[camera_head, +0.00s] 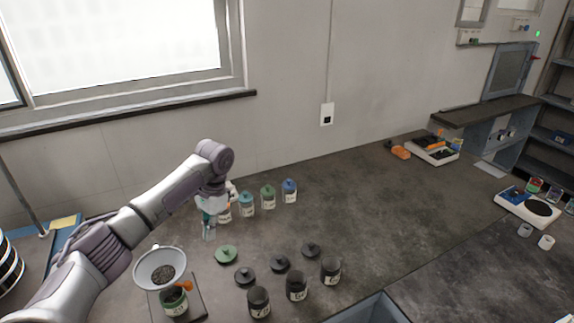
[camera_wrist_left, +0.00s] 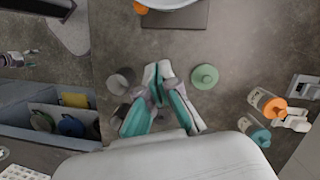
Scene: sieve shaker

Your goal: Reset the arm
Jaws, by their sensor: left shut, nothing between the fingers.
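My left gripper (camera_head: 208,232) is shut and empty above the dark bench, its fingers pointing down. In the left wrist view its teal-padded fingers (camera_wrist_left: 158,75) meet at the tips. A green lid (camera_head: 226,254) lies to the right of the gripper in the head view; it also shows in the left wrist view (camera_wrist_left: 204,77). A white bowl with dark grains (camera_head: 161,270) stands above a green-banded jar (camera_head: 174,305) on a dark plate (camera_head: 196,306), in front of the gripper. My right gripper is not in view.
Jars with teal (camera_head: 246,198), green (camera_head: 267,190) and blue (camera_head: 289,186) lids stand behind. Black jars (camera_head: 297,287) and loose black lids (camera_head: 280,264) are at front. A white device (camera_head: 528,207) is far right. The middle of the bench (camera_head: 400,210) is clear.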

